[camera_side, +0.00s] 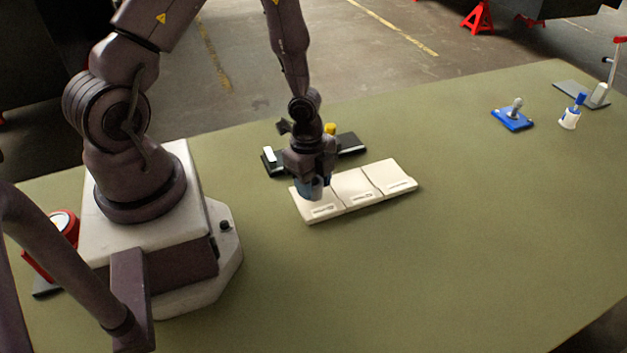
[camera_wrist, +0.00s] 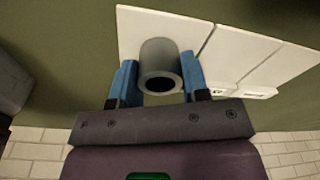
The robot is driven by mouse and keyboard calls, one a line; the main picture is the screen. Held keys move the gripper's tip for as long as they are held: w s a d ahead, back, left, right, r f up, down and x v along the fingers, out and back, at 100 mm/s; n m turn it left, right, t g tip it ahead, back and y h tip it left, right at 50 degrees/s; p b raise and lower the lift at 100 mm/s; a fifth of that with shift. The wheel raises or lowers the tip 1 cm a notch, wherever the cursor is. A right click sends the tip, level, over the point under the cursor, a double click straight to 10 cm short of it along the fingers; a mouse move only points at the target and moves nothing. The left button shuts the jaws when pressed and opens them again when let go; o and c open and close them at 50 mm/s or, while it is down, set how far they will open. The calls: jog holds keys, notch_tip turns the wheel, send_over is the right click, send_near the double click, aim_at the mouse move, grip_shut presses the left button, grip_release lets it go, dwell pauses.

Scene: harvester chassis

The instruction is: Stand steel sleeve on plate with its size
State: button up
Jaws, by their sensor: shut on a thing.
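The steel sleeve (camera_wrist: 158,58) is a grey hollow cylinder, held upright between the blue fingertips of my gripper (camera_wrist: 158,76) in the wrist view. In the side view my gripper (camera_side: 313,183) points down over the left cream plate (camera_side: 322,211) and largely hides the sleeve. The middle plate (camera_side: 353,187) and right plate (camera_side: 390,175) adjoin it in a row. Each has a label along its front edge, too small to read. The left plate also shows behind the sleeve in the wrist view (camera_wrist: 128,35). I cannot tell whether the sleeve touches it.
A black tray (camera_side: 351,144) with a white block (camera_side: 269,155) lies just behind my gripper, near a yellow piece (camera_side: 330,128). A blue base with a knob (camera_side: 513,118) and a white cup (camera_side: 569,119) stand far right. The green table front is clear.

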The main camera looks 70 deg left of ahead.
jog(key=o, duration=1.1)
jog(key=s+a+r+n+t+y, duration=0.1)
jog(key=s+r+n+y, duration=0.15)
jog(key=r, duration=0.95)
jog(key=s+r+n+y, duration=0.15)
jog(key=r+n, duration=0.25)
jog(key=r, duration=0.7)
jog(key=s+d+r+n+t+h, duration=0.1)
jog(key=r+n, duration=0.1)
jog(key=r, duration=0.1)
jog(key=s+d+r+n+t+h, duration=0.1)
jog(key=s+d+r+n, duration=0.1)
jog(key=r, duration=0.2)
jog(key=s+d+r+n+t, duration=0.2)
jog(key=r+n, duration=0.1)
jog(key=shift+d+r+h, duration=0.15)
jog(key=shift+r+h, duration=0.05)
jog(key=shift+h, duration=0.2)
